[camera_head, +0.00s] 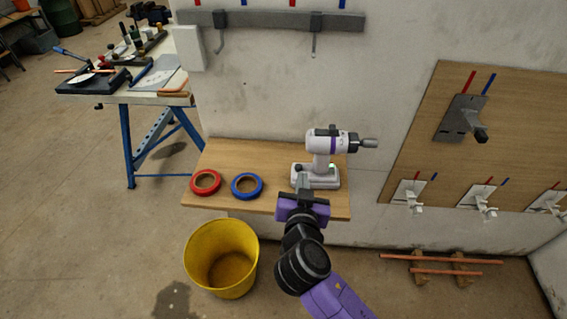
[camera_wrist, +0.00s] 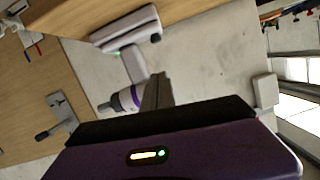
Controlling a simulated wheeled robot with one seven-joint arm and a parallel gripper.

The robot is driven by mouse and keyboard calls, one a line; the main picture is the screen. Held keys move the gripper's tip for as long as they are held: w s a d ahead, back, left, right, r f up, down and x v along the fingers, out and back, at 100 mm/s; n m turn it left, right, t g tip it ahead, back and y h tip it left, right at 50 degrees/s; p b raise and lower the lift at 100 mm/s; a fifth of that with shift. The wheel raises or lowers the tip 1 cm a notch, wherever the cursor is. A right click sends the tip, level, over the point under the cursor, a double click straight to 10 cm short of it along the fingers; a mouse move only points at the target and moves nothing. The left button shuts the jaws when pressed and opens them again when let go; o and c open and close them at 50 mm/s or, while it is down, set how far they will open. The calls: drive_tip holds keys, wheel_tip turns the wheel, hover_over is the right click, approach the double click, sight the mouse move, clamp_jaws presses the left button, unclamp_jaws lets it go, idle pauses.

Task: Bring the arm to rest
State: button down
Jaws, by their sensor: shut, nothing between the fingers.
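My gripper (camera_head: 303,184) is at the end of my black and purple arm, in front of the wooden shelf (camera_head: 222,157) in the head view. It is shut and empty. A white and purple cordless drill (camera_head: 322,146) stands upright on the shelf, just behind my gripper, which covers a little of its base in that view. In the wrist view my gripper's fingers (camera_wrist: 157,90) show at the middle, with the drill (camera_wrist: 127,65) beside them to the left. I cannot tell whether they touch the drill.
A red tape roll (camera_head: 205,175) and a blue tape roll (camera_head: 247,179) lie on the shelf. A yellow bucket (camera_head: 221,285) stands below. A wooden wall panel (camera_head: 428,130) with valves is at right. A cluttered workbench (camera_head: 150,98) stands at upper left. The floor at left is mostly clear.

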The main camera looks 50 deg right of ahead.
idle(0.3)
drive_tip(key=w+a+r+n+t+y, duration=0.2)
drive_tip(key=w+a+n+t, duration=0.1)
drive_tip(key=n, duration=0.1)
drive_tip(key=s+a+n+t+y, duration=0.3)
drive_tip(key=s+a+n+y, duration=0.35)
drive_tip(key=a, duration=0.45)
drive_tip(key=s+a+y, duration=0.1)
drive_tip(key=s+a, duration=0.1)
drive_tip(key=s, duration=0.9)
drive_tip(key=s+a+r+n+y, duration=0.1)
drive_tip(key=s+y, duration=0.1)
drive_tip(key=s, duration=0.9)
drive_tip(key=shift+a+r+g, duration=0.25)
drive_tip(key=shift+a+g, duration=0.1)
drive_tip(key=shift+g, duration=0.05)
